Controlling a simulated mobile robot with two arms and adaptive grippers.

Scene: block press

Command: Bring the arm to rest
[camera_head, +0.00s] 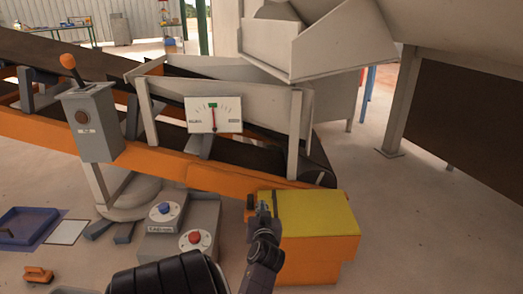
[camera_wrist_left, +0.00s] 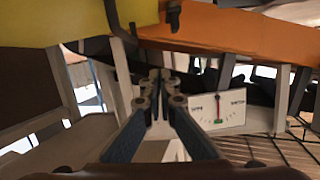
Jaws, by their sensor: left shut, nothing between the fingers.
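My left gripper (camera_head: 263,208) is in the head view, in front of the left end of the yellow-topped orange box (camera_head: 310,215). Its fingers are shut with nothing between them. In the left wrist view the gripper (camera_wrist_left: 160,80) also shows with its fingertips together, pointing toward the conveyor frame. I cannot tell whether it touches the box. My dark arm reaches up to it from the bottom of the head view. My right gripper is not in view.
A control box with a blue knob (camera_head: 165,208) and a red button (camera_head: 195,238) stands left of my gripper. Behind is the orange conveyor (camera_head: 160,157) with a dial gauge (camera_head: 214,114) and a lever box (camera_head: 92,125). A blue tray (camera_head: 28,226) lies at left. Floor at right is clear.

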